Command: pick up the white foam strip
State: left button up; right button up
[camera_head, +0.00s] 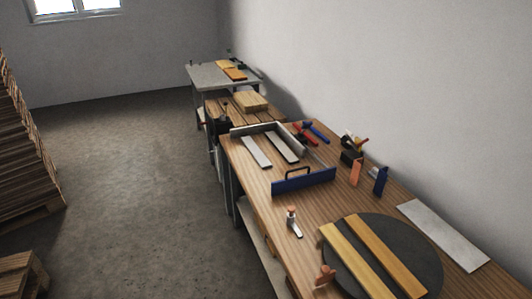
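Several pale flat pieces lie on the long wooden workbench (345,213). One narrow white strip (257,152) lies at the bench's left edge. A similar pale strip (283,147) lies just right of it, beside a low grey raised edge. A larger whitish flat piece (443,235) lies near the wall at the right. I cannot tell from this view which of them is foam. Neither of my grippers is in view.
A blue tool with a black handle (304,181) stands in front of the strips. A dark round disc (423,254) bears two wooden strips (385,256). Red and blue-handled tools (316,132) lie behind. Stacked wood (25,150) stands at left; the floor (130,190) between is clear.

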aim_at(264, 163)
jog(key=u, duration=0.1)
jog(key=z, duration=2.3)
jog(key=k+u, duration=0.1)
jog(key=u, duration=0.95)
jog(key=i+l+u, duration=0.1)
jog(key=u, duration=1.2)
jog(key=j+z, duration=0.1)
jog(key=z, duration=0.5)
jog(key=i+j+z, duration=0.2)
jog(key=j+z, duration=0.15)
jog(key=j, duration=0.3)
jog(key=j+z, duration=0.35)
jog(key=j, duration=0.35)
jog(key=j+z, duration=0.35)
jog(key=j, duration=0.35)
jog(key=i+j, duration=0.05)
